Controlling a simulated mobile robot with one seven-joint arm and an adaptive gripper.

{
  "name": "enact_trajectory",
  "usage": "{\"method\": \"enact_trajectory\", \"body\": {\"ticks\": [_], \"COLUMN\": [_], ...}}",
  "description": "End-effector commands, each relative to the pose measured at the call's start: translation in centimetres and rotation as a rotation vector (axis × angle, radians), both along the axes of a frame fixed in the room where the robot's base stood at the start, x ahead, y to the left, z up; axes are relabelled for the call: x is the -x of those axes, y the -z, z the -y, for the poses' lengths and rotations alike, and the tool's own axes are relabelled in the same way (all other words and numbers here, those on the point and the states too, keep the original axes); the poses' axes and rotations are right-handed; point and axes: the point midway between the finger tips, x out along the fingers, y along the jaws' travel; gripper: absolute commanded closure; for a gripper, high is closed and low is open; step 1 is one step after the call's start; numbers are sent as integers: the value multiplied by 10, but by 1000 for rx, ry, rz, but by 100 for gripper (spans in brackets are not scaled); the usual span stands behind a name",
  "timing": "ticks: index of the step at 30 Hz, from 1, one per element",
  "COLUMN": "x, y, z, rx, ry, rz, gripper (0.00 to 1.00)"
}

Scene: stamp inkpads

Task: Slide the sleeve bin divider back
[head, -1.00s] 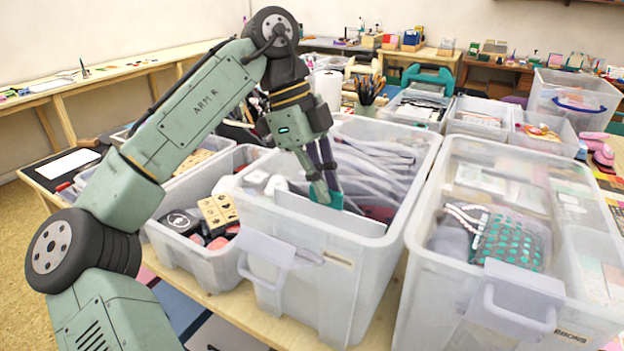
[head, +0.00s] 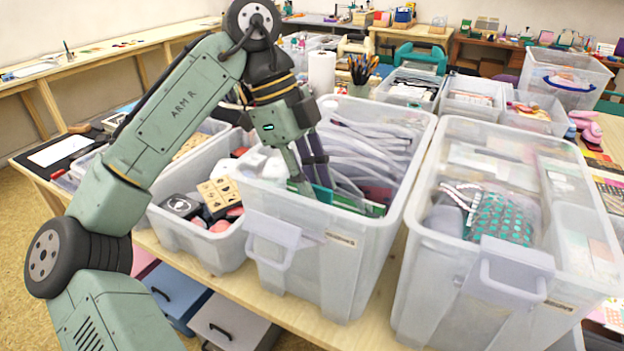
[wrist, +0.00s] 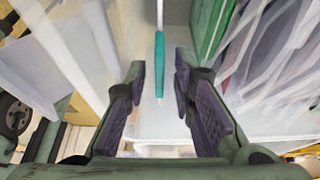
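The sleeve bin (head: 385,228) is a large translucent box at the middle of the table, with clear sleeves (head: 372,150) packed toward its back. My gripper (head: 308,190) reaches down inside its front part. In the wrist view a teal strip (wrist: 159,60), apparently the divider's top edge, runs between my fingertips (wrist: 160,75). The fingers stand apart, with a visible gap on each side of the strip. Green card edges (head: 352,200) show just right of my fingers in the head view, and a green edge (wrist: 211,25) shows in the wrist view. The divider's lower part is hidden.
A bin of stamps (head: 200,225) stands close on the left. A pen cup (head: 359,88) and a paper roll (head: 322,72) stand behind.

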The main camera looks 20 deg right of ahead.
Motion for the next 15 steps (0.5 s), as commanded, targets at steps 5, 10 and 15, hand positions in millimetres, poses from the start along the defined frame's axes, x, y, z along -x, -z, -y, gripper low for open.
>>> {"method": "enact_trajectory", "body": {"ticks": [5, 10, 15], "x": [0, -1, -6], "y": [0, -2, -19], "z": [0, -1, -6], "rx": [0, 0, -2], "ry": [0, -1, -4], "rz": [0, 0, 2], "gripper": [73, 73, 73]}}
